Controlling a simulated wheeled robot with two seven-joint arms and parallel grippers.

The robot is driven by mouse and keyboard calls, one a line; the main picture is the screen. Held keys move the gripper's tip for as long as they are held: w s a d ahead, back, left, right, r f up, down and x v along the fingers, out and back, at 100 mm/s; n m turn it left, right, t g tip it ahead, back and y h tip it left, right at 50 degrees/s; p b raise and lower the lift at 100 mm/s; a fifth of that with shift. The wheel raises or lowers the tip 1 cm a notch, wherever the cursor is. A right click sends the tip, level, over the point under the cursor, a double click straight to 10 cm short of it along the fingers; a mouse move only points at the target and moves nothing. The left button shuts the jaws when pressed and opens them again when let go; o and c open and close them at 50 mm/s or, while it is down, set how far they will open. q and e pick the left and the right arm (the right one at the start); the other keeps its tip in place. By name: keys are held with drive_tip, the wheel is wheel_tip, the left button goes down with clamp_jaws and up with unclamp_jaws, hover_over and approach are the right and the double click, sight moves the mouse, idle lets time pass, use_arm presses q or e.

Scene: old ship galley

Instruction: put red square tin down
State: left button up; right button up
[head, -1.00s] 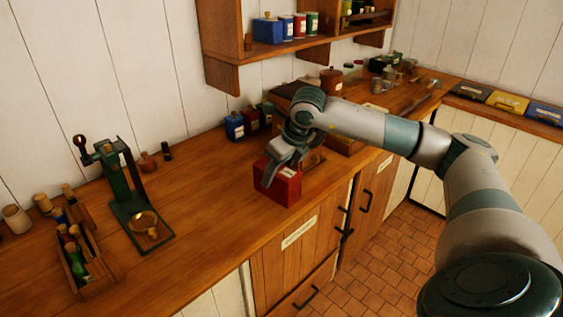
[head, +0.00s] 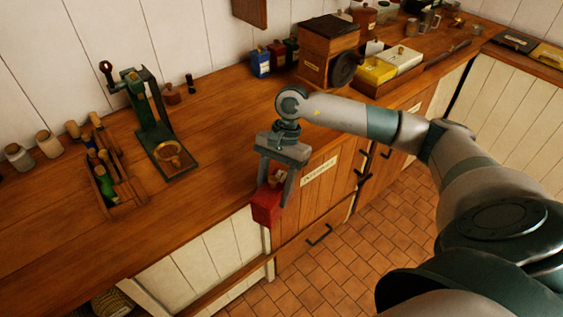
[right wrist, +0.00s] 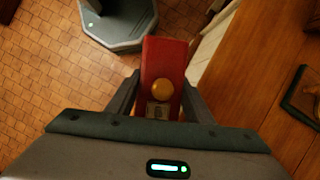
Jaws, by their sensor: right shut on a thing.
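The red square tin (head: 266,209) is held in my right gripper (head: 275,192), just off the front edge of the wooden counter (head: 222,135) in the head view. The gripper points down with one finger on each side of the tin. In the right wrist view the tin (right wrist: 163,58) shows its red lid, a round yellow knob and a pale label between the fingers. Floor tiles show beside it there, and the counter (right wrist: 255,75) lies to the right. My left gripper is not in view.
A green press-like stand (head: 150,125) and a wooden bottle rack (head: 112,190) stand on the left. A wooden box with a dark wheel (head: 328,55), small tins (head: 261,62) and a yellow-and-white tray (head: 385,65) stand behind. The counter's middle is clear.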

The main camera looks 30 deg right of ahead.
sight(267, 223)
drive_tip(key=s+a+f+n+b, duration=0.1)
drive_tip(key=f+n, duration=0.1)
drive_tip(key=s+a+f+n+g+h, duration=0.1)
drive_tip(key=s+a+n, duration=0.1)
drive_tip(key=n, duration=0.1)
drive_tip(key=s+a+f+n+g+h+b, duration=0.1)
drive_tip(key=a+f+n, duration=0.1)
drive_tip(key=shift+s+a+f+b, duration=0.1)
drive_tip(key=shift+s+f+b, duration=0.25)
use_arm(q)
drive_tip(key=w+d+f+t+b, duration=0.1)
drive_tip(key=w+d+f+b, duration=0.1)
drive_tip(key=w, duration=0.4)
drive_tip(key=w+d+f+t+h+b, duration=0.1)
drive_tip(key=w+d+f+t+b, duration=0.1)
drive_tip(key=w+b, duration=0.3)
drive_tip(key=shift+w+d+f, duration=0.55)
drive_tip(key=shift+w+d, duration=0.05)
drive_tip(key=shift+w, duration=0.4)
use_arm(e)
drive_tip(key=s+a+f+n+h, duration=0.2)
drive_tip(key=f+n, duration=0.3)
drive_tip(key=f, duration=0.3)
drive_tip(key=shift+s+a+f+n, duration=0.2)
drive_tip(key=shift+s+a+n, duration=0.2)
drive_tip(key=shift+s, duration=0.2)
